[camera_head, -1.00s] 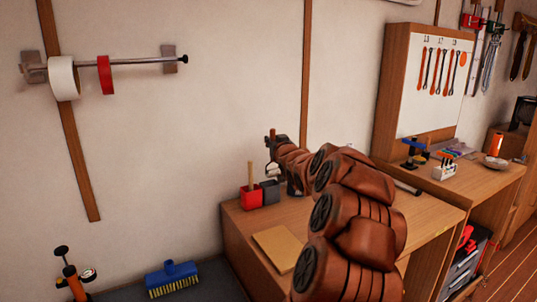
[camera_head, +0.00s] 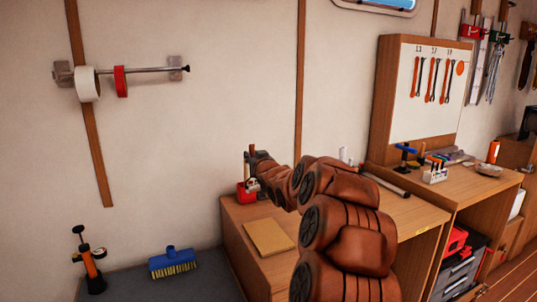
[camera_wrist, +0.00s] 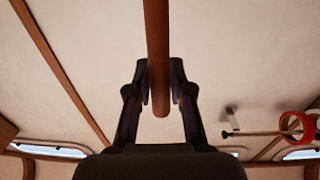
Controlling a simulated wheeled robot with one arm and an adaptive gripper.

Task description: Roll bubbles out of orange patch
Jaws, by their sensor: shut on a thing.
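My gripper (camera_wrist: 159,82) is shut on a wooden handle (camera_wrist: 157,32), which runs upward between the two fingers in the wrist view. In the head view my gripper (camera_head: 251,172) is at the red cup (camera_head: 246,194) on the left bench, with the upright handle (camera_head: 253,155) in it. My gripper partly hides the cup. Whether the handle's lower end is still inside the cup, and what tool it belongs to, I cannot tell.
A tan flat block (camera_head: 268,236) lies on the bench front. Tape rolls (camera_head: 88,84) hang on a wall rod. A blue brush (camera_head: 171,262) and an orange pump (camera_head: 90,268) stand on the grey surface at left. Bottles and tools crowd the right bench (camera_head: 440,190).

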